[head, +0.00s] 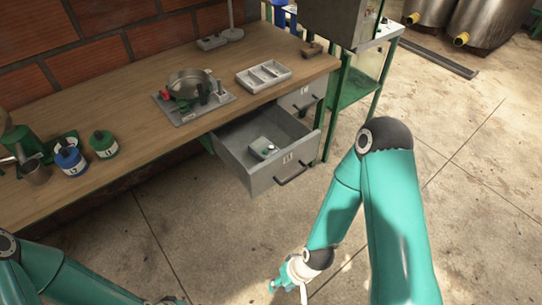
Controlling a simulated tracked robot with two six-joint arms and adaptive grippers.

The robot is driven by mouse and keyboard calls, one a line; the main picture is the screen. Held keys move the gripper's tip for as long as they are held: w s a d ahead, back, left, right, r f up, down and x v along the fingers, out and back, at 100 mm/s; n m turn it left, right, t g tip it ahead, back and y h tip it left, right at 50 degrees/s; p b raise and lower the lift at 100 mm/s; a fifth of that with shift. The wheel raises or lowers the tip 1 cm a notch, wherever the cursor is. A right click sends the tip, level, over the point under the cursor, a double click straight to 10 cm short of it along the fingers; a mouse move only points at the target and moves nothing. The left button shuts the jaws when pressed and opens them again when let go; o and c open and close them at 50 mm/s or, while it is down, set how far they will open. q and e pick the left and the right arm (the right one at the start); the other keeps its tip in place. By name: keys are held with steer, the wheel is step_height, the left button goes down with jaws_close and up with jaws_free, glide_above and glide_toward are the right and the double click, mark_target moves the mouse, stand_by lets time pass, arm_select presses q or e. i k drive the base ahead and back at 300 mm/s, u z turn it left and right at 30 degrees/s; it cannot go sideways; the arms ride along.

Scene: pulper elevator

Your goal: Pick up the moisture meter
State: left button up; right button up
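A small light-grey device with a dark round part, which looks like the moisture meter (263,148), lies in the open drawer (246,172) under the workbench. It rests on the drawer floor, toward the front right. My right gripper (287,288) is low at the bottom edge of the head view, in front of and below the drawer, well apart from the meter. It is small and partly cut off, so I cannot tell its opening.
The wooden workbench (130,100) carries a metal pan on a plate (190,85), a white divided tray (264,76), and blue (69,158) and green (104,145) jars. A green stand (352,85) is right of the drawer. The floor in front is clear.

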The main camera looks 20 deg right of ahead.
mark_target(264, 151)
steer(key=z, duration=1.55)
steer(key=i, duration=0.1)
steer(key=u, duration=3)
steer(key=k, duration=1.1)
steer(key=z, duration=0.95)
steer(key=i, duration=1)
steer(key=z, duration=0.05)
